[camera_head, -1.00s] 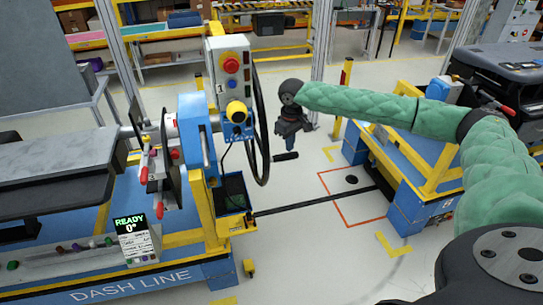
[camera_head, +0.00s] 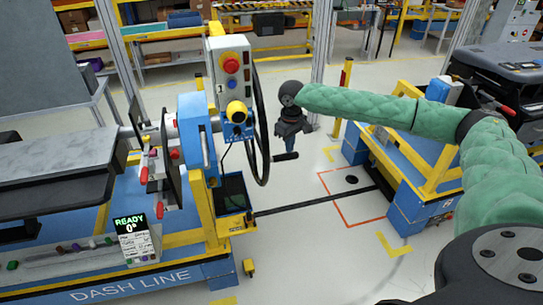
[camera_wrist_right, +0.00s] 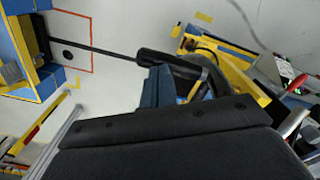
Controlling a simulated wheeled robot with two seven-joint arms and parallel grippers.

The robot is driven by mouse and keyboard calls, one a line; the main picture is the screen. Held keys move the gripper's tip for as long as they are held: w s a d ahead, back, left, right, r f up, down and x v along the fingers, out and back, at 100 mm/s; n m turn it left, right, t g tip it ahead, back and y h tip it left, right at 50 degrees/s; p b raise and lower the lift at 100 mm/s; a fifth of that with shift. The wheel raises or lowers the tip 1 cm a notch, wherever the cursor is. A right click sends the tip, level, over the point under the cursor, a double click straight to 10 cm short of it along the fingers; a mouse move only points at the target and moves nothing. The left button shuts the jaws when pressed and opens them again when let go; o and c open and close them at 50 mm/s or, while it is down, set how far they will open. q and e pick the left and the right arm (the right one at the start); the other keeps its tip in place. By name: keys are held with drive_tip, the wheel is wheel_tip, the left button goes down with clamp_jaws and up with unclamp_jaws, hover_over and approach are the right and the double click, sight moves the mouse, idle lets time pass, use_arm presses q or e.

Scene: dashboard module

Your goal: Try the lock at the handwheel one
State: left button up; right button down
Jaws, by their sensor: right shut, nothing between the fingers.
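The black handwheel (camera_head: 261,125) stands nearly edge-on to me at the right of the dash line fixture. Its dark handle (camera_head: 285,156) sticks out to the right, low on the rim. The handle also shows in the right wrist view (camera_wrist_right: 172,66). A yellow knob (camera_head: 236,112) sits on a blue housing beside the wheel; I cannot tell whether it is the lock. My right gripper (camera_head: 291,150) is shut and empty, pointing down just above the handle; I cannot tell whether they touch. My left gripper is out of view.
A control box (camera_head: 230,66) with a red button and the mark 1 stands above the housing. A display (camera_head: 130,224) reads READY 0°. A blue and yellow cart (camera_head: 407,203) stands at the right. The floor between cart and fixture is mostly clear.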

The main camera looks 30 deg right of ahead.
drive_tip(key=shift+f, duration=0.5)
idle(0.7)
